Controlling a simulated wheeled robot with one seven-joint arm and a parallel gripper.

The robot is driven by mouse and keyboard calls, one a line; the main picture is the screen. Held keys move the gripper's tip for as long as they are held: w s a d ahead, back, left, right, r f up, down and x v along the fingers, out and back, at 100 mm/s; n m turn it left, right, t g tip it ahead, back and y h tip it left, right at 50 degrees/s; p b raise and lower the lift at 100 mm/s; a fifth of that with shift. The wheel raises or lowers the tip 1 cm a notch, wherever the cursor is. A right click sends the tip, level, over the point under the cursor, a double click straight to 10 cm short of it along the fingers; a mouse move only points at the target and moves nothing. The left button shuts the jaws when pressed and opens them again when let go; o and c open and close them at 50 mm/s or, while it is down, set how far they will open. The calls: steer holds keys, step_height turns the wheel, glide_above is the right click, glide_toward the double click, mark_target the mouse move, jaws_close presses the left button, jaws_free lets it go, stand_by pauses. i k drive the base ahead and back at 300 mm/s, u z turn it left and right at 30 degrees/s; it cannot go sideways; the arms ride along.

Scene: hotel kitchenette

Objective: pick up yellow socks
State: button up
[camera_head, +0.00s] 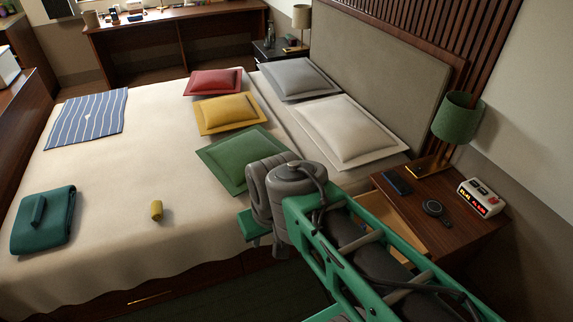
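A small rolled yellow bundle (156,210), which looks like the yellow socks, lies on the cream bed cover (110,180) near the bed's front edge. My gripper (254,240) is to its right, by the front edge of the bed, clearly apart from the bundle. Part of the gripper is hidden behind my arm's grey wrist joint, and its fingers are too unclear to tell open from shut. I see nothing held in it.
A folded teal towel (45,220) lies left of the bundle. Red (213,82), yellow (226,113) and green (235,155) cushions lie farther back. The nightstand (455,225) at right has an open drawer (385,217). The bed between bundle and cushions is clear.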

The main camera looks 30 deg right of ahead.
mark_target(156, 212)
steer(key=z, duration=0.65)
steer(key=k, duration=0.25)
steer(key=u, duration=1.5)
steer(key=i, duration=0.5)
steer(key=u, duration=0.55)
steer(key=i, duration=1.15)
steer(key=z, duration=0.4)
